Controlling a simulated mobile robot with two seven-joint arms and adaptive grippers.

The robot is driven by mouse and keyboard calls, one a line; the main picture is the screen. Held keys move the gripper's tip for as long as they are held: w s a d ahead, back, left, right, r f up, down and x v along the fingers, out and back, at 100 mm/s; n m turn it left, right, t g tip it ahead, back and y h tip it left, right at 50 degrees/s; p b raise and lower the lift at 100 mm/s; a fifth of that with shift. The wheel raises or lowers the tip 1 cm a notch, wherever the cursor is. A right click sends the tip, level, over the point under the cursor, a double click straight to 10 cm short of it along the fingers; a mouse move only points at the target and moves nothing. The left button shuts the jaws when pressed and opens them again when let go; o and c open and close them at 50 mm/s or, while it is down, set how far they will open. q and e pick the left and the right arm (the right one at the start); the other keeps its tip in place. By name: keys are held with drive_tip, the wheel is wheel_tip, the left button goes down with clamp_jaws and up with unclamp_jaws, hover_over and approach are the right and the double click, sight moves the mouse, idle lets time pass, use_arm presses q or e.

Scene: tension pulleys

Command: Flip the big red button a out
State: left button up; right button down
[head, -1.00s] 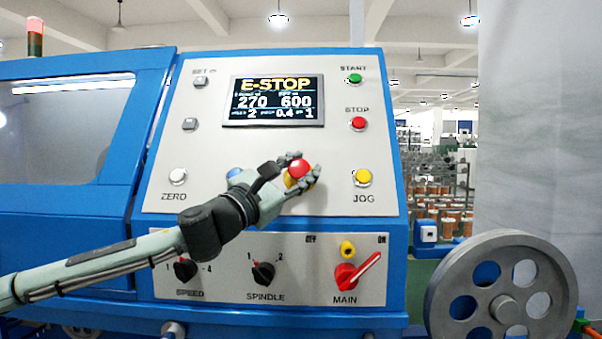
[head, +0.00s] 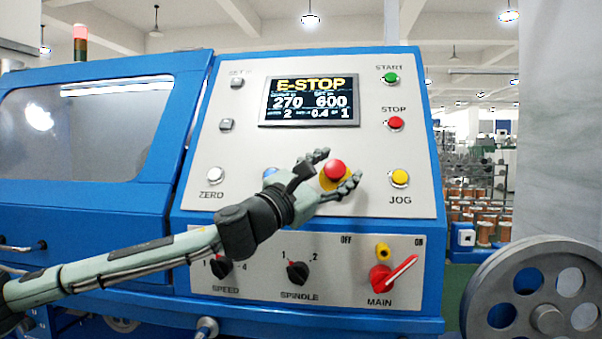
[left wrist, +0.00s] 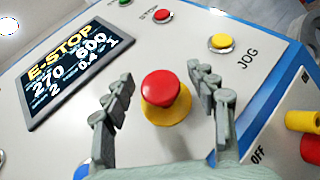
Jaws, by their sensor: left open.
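The big red button (head: 335,169) is a red mushroom head on a yellow base on the grey control panel (head: 230,150). In the left wrist view the red button (left wrist: 160,88) sits between the two spread fingers, with a visible space on each side. My left gripper (head: 341,168) is open around the button, and it also shows in the left wrist view (left wrist: 161,85). The display (head: 310,100) reads E-STOP. My right gripper is not in view.
A green START button (head: 391,77), a red STOP button (head: 396,123) and a yellow JOG button (head: 400,177) are to the right. The red MAIN switch (head: 390,276) and a grey spoked wheel (head: 540,290) are lower right.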

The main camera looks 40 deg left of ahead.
use_arm(q)
drive_tip(key=shift+s+f, duration=0.3)
drive_tip(key=shift+s, duration=0.1)
drive_tip(key=s, duration=1.2)
drive_tip(key=shift+a+r, duration=0.15)
drive_tip(key=shift+a, duration=0.25)
